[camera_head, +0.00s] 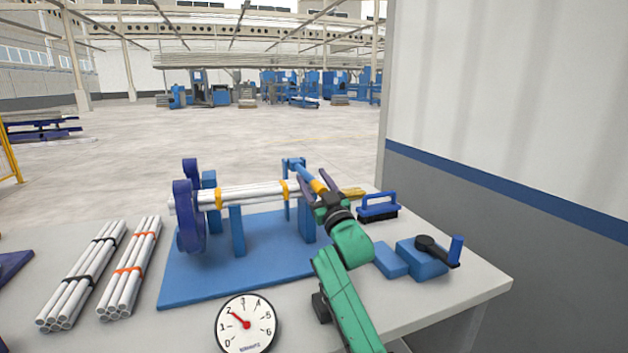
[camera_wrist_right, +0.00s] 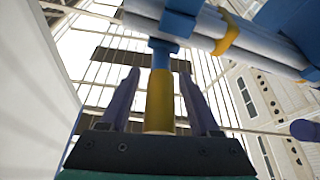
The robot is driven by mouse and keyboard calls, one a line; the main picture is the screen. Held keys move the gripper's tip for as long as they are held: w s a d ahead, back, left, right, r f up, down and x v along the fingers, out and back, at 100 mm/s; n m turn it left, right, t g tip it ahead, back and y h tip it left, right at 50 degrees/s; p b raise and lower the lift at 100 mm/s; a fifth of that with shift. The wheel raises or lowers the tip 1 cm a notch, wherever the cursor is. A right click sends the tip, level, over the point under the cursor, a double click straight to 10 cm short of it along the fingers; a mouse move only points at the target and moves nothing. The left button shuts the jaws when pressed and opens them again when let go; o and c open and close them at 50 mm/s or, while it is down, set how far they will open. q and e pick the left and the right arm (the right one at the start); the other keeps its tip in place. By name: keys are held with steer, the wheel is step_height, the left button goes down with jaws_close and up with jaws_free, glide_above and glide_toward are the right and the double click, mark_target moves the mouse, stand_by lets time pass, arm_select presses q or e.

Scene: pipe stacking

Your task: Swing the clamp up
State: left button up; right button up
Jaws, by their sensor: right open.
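The clamp is a blue lever (camera_head: 299,170) with a yellow-orange handle (camera_head: 318,187), at the right end of the blue pipe fixture (camera_head: 236,230). The lever slopes down from its blue top toward me. My right gripper (camera_head: 317,181) is open, with a purple finger on each side of the handle. In the right wrist view the yellow handle (camera_wrist_right: 160,102) stands between the open fingers, with gaps at both sides. White pipes (camera_head: 245,194) with yellow bands lie across the fixture. Dark purple shapes at the left picture edge may be my left gripper; its state is unclear.
Two strapped pipe bundles (camera_head: 83,277) (camera_head: 131,268) lie at the left of the table. A dial gauge (camera_head: 246,324) is at the front. A blue brush (camera_head: 378,206) and a blue block with a black crank (camera_head: 424,258) are at the right. A wall (camera_head: 510,120) rises beyond the right edge.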

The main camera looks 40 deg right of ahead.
jaws_close()
stand_by(1.4)
